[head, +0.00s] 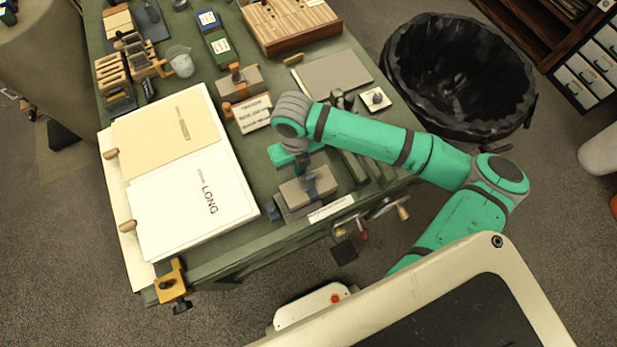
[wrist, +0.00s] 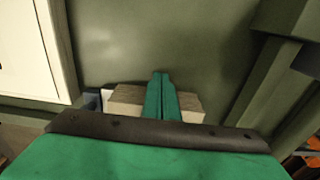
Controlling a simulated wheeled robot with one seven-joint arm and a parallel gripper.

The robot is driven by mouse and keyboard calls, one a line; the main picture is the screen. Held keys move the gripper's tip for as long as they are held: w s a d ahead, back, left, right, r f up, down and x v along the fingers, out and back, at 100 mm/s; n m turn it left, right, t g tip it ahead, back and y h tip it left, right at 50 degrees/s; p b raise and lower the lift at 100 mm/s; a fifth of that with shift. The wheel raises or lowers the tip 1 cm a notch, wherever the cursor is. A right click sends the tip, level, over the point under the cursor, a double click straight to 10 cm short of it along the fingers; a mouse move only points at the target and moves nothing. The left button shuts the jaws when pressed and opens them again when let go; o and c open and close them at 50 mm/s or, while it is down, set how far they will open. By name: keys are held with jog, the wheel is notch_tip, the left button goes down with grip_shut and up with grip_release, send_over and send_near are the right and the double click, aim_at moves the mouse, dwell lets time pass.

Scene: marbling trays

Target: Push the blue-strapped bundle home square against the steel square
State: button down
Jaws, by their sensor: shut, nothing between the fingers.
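The blue-strapped bundle (head: 295,193), a pale grey-tan block with a blue strap (head: 309,186) around it, lies near the front edge of the green bench. It also shows in the wrist view (wrist: 188,101), partly hidden behind my fingers. My gripper (head: 304,169) is shut and empty, pointing down at the bundle's far side. Its closed green fingertips (wrist: 161,76) overlap the bundle in the wrist view; I cannot tell whether they touch it. Dark grey metal, perhaps the steel square (head: 292,213), shows along the bundle's near side. Whether the bundle sits flush against it is unclear.
A white LONG sheet (head: 185,215) lies left. An orange-strapped bundle (head: 250,80) and a lettered card (head: 252,114) are farther back. A grey board (head: 333,75) lies behind my arm. A black-lined bin (head: 460,75) stands right. Bare green surface lies beyond the gripper.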

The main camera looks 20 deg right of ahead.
jog(key=shift+s, duration=0.6)
dwell(0.9)
jog(key=shift+w+r, duration=0.2)
jog(key=shift+r, duration=0.65)
jog(key=shift+w+r, duration=0.15)
jog(key=shift+r, duration=0.7)
jog(key=shift+w+r, duration=0.2)
jog(key=shift+r, duration=0.65)
